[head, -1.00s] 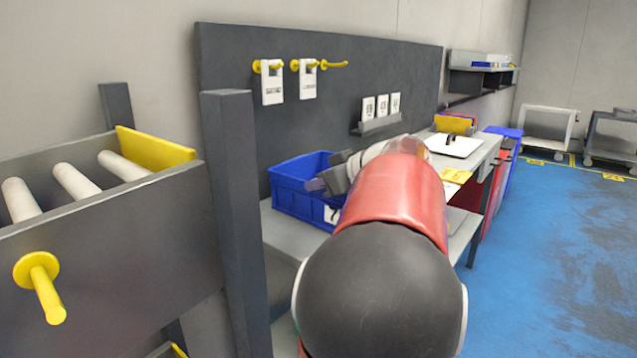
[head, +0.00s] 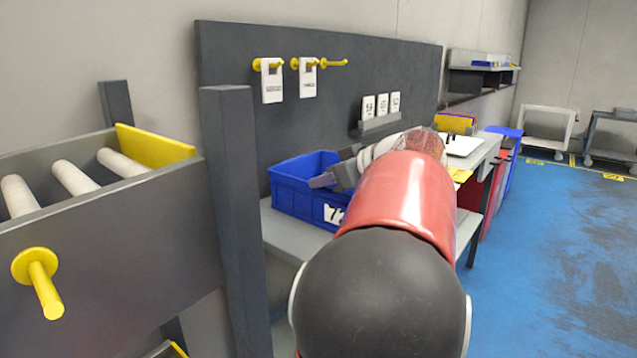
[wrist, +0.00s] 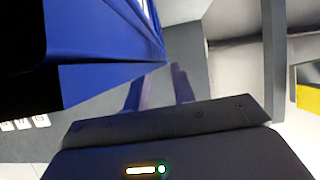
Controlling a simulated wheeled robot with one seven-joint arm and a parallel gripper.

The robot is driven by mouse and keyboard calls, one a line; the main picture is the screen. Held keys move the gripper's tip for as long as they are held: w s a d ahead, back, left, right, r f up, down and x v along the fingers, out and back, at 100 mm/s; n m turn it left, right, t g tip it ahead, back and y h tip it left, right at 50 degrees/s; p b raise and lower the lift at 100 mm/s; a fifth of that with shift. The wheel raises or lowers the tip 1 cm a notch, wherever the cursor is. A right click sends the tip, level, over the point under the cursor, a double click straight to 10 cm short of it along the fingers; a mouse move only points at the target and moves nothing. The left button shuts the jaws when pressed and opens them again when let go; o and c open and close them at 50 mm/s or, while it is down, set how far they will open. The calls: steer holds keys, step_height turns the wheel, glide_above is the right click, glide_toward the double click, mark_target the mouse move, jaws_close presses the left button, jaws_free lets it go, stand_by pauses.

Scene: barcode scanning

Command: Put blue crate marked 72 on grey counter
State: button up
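A blue crate (head: 290,199) with a white label marked 72 (head: 333,214) sits upright on the grey counter (head: 288,238) against the dark back panel. My gripper (head: 322,181) is over the crate's right side in the head view; my arm hides part of the counter beyond. In the wrist view, the crate (wrist: 110,75) fills the upper left, and the two fingers (wrist: 160,88) stand apart with nothing between them. I cannot tell from these views whether a finger touches the crate.
A roller rack (head: 105,230) and a dark post (head: 238,220) stand at the left. White tags (head: 272,80) hang on yellow hooks. A small card holder (head: 376,127) is on the panel. Carts (head: 548,132) stand at the far right; the blue floor (head: 560,250) is open.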

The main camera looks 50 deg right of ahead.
steer(key=v, duration=0.9)
steer(key=shift+s+r+b, duration=0.1)
steer(key=shift+s+b, duration=0.15)
steer(key=shift+b, duration=0.15)
